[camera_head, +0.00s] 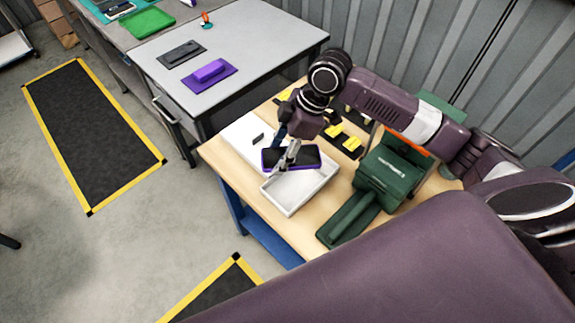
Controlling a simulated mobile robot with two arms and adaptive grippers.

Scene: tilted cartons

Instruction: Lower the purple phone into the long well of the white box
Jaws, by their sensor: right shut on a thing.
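My right gripper (288,155) is shut on the purple phone (306,156), which has a dark face and a purple edge. It holds the phone roughly flat above the white box (291,207), over the far part of its long open well. The near part of the well shows empty; the phone and gripper hide the far part. From this angle I cannot tell how high the phone is above the box. My left gripper is not in view.
A white panel with a small dark block (258,138) lies behind the box. A dark green machine (385,178) stands close on the right. Yellow pieces (350,143) sit on a black tray behind. A grey table (245,45) holds a purple block (209,71) on a mat.

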